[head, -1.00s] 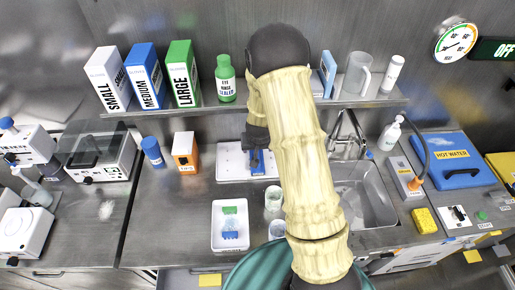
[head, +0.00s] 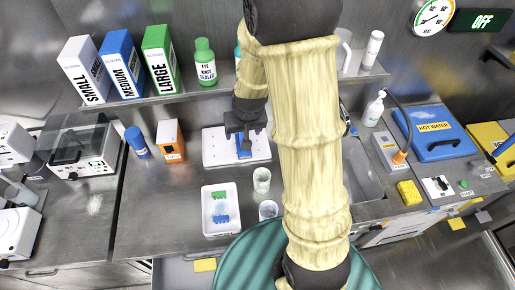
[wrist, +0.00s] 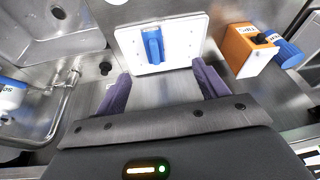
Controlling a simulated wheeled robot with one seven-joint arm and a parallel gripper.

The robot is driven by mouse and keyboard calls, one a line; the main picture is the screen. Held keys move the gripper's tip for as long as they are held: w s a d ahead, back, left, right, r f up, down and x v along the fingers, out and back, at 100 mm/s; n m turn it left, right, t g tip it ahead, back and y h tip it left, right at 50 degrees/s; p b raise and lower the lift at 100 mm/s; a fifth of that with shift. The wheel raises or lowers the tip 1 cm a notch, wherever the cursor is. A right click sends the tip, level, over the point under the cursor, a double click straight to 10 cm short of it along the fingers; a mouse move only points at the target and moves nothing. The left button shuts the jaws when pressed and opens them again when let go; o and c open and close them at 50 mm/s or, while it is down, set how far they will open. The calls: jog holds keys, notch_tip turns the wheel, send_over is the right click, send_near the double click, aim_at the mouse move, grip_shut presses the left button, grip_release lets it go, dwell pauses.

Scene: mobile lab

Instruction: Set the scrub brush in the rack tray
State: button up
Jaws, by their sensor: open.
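A blue block-like object, seemingly the scrub brush (wrist: 152,45), lies on a flat white tray (wrist: 182,62), seemingly the rack tray. In the head view the blue object (head: 243,148) shows just below my gripper (head: 245,131), on the white tray (head: 215,155). In the wrist view my gripper (wrist: 162,88) is open, with its two purple fingers apart and nothing between them. The blue object is beyond the fingertips, clear of both. My arm hides part of the counter and sink in the head view.
An orange box (head: 170,141) and blue-capped bottle (head: 136,142) stand left of the tray. A shallow white bin (head: 207,225) with green and blue pieces and two beakers (head: 262,180) are in front. The sink (wrist: 60,28) lies beside it. A shelf (head: 190,92) runs above.

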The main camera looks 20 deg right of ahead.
jog(key=s+r, duration=0.3)
jog(key=s, duration=0.3)
jog(key=s+r+n+g, duration=0.1)
jog(key=s+r, duration=0.2)
jog(key=s, duration=0.4)
jog(key=shift+r, duration=0.35)
jog(key=shift+c, duration=0.4)
